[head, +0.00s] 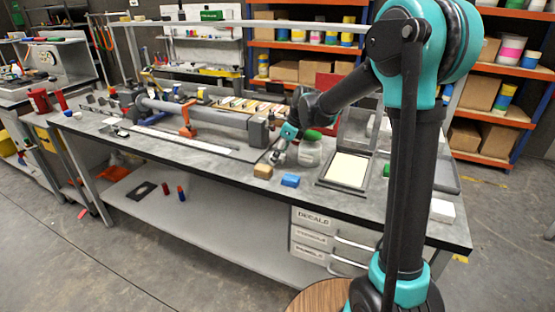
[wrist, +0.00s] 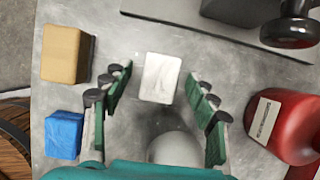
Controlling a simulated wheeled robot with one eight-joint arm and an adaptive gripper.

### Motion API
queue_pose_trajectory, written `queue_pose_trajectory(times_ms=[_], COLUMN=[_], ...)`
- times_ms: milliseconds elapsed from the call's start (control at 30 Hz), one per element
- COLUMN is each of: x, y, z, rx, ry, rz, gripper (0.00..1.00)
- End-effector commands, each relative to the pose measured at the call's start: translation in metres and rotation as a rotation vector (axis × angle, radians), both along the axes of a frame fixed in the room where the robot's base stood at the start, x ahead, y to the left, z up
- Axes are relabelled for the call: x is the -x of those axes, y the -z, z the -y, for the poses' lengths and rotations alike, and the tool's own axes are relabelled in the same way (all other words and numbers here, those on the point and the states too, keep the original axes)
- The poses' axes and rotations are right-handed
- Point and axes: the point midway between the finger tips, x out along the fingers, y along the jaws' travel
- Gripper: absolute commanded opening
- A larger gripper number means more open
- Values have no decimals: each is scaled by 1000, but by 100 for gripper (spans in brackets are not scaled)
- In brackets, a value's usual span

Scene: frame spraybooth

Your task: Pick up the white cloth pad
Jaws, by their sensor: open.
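The white cloth pad (wrist: 160,77) is a small, pale, nearly rectangular piece on the grey bench top. In the wrist view it lies between and slightly beyond my open fingers, with a gap to each side. My gripper (wrist: 157,86) is open and empty, pointing down at the bench. In the head view my gripper (head: 281,152) is low over the bench, behind the tan block. I cannot clearly make out the pad there, as the gripper is in the way.
A tan block (wrist: 65,53) and a blue block (wrist: 63,135) lie left of my fingers. A dark-edged fixture (wrist: 225,34) lies beyond. The head view shows a framed pale panel (head: 347,169) on the bench.

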Motion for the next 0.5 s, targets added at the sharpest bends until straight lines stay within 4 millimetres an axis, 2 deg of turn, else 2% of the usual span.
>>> queue_pose_trajectory(times_ms=[67, 367, 500], x=[0, 0, 0], y=[0, 0, -1], z=[0, 0, 0], rx=[0, 0, 0], ry=[0, 0, 0], rz=[0, 0, 0], gripper=[57, 20, 18])
